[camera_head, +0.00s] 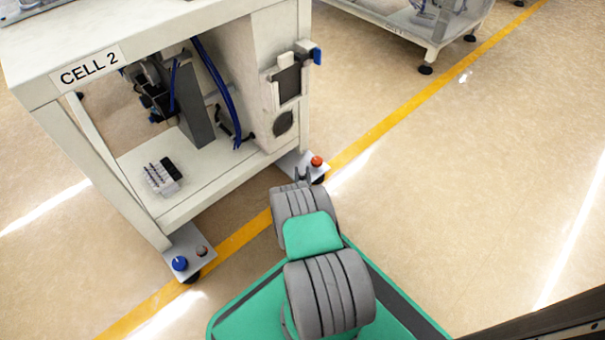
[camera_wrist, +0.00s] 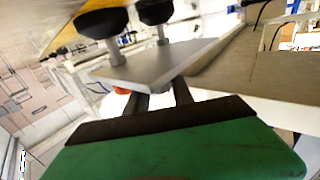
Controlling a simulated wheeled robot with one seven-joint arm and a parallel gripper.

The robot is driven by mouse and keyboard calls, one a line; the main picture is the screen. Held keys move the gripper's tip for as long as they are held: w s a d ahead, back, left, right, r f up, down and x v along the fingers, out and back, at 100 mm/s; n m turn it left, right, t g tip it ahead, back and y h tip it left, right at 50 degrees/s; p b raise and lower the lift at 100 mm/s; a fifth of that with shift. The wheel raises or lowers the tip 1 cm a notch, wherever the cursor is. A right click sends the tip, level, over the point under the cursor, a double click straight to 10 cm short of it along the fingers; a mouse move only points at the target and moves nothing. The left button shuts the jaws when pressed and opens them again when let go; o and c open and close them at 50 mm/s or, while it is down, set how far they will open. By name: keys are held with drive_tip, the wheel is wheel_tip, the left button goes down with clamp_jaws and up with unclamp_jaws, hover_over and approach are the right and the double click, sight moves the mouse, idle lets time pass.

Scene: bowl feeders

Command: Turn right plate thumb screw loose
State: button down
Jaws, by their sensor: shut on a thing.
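The right plate (camera_head: 288,162) is a grey metal plate at the foot of the CELL 2 stand's right leg. An orange-red knob (camera_head: 317,161) stands on it near its outer end. My gripper (camera_head: 302,174) is at the plate's front edge, just left of and below that knob. In the wrist view the plate (camera_wrist: 160,62) crosses in front of my two dark fingers (camera_wrist: 163,90), whose tips pass behind it. A bit of the orange-red knob (camera_wrist: 122,91) shows left of the fingers. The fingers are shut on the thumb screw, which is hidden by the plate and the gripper.
Black feet (camera_wrist: 103,22) show close by in the wrist view. The stand (camera_head: 215,190) rises just behind my gripper. The floor to the right is clear.

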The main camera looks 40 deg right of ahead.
drive_tip(key=c, duration=1.1)
unclamp_jaws()
